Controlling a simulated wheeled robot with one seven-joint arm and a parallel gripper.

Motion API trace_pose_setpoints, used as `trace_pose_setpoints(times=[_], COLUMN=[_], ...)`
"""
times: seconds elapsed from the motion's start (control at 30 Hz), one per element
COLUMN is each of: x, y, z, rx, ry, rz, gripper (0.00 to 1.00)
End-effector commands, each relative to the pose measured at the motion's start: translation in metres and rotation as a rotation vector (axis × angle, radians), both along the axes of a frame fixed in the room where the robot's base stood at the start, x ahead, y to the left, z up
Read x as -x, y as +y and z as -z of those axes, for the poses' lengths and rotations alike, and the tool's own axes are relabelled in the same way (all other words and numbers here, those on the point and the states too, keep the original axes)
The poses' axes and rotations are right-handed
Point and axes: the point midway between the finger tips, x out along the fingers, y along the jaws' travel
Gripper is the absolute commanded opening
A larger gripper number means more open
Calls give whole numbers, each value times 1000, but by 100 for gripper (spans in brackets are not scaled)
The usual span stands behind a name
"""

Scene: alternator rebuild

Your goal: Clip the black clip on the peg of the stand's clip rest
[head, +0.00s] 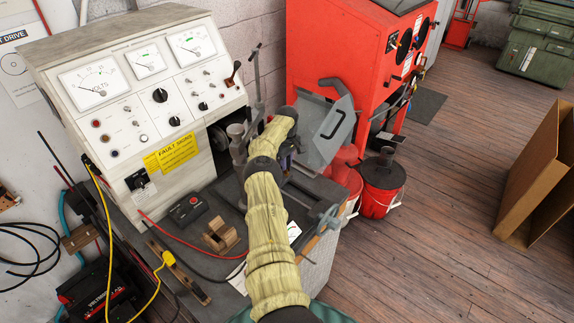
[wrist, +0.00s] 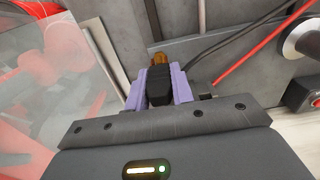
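In the wrist view my gripper (wrist: 158,82) has its two purple fingers closed against the sides of a black clip (wrist: 160,88). A copper-coloured tip (wrist: 158,60) sticks out beyond the fingers, in front of a grey surface. I cannot tell whether the tip touches anything. In the head view my own arm reaches over the bench and covers most of the gripper and the clip; only a bit of purple (head: 285,159) shows beside the arm. I cannot make out the peg of the clip rest for certain in either view.
A clear hinged guard (head: 325,130) stands beyond my arm. Red and black cables (wrist: 250,72) run nearby.

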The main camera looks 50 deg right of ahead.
Motion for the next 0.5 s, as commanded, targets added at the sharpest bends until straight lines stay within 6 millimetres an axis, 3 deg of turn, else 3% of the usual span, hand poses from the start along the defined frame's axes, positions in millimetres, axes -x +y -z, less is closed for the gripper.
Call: trace_pose_setpoints(times=[0.27, 0.5], x=[0, 0], y=[0, 0], z=[-4, -27], rx=[0, 1], ry=[-1, -1], rz=[0, 0], gripper=[12, 12])
